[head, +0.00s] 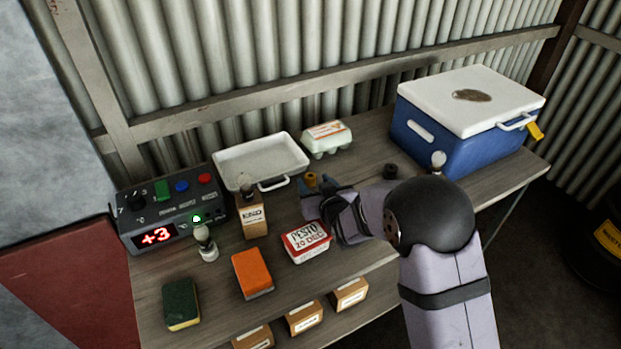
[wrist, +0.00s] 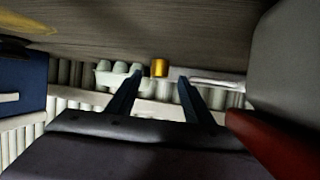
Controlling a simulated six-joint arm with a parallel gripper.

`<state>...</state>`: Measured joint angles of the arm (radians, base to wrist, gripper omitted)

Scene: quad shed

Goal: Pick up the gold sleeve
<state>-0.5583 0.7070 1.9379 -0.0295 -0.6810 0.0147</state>
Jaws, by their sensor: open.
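The gold sleeve (head: 311,178) is a small, short cylinder on the wooden bench, in front of the white tray and egg carton in the head view. The sleeve also shows in the wrist view (wrist: 159,67), just beyond and between the fingertips. My gripper (head: 314,192) is open, its dark blue fingers pointing toward the sleeve. In the wrist view my gripper (wrist: 159,76) has nothing between its fingers. The arm comes in from the right in the head view and hides part of the bench.
A white tray (head: 235,160), egg carton (head: 327,137) and blue cooler (head: 440,139) stand along the back. A pesto box (head: 306,241) lies just front-left of my gripper. A cardboard box (head: 252,222) and control unit (head: 172,206) stand left. A dark ring (head: 390,171) lies right.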

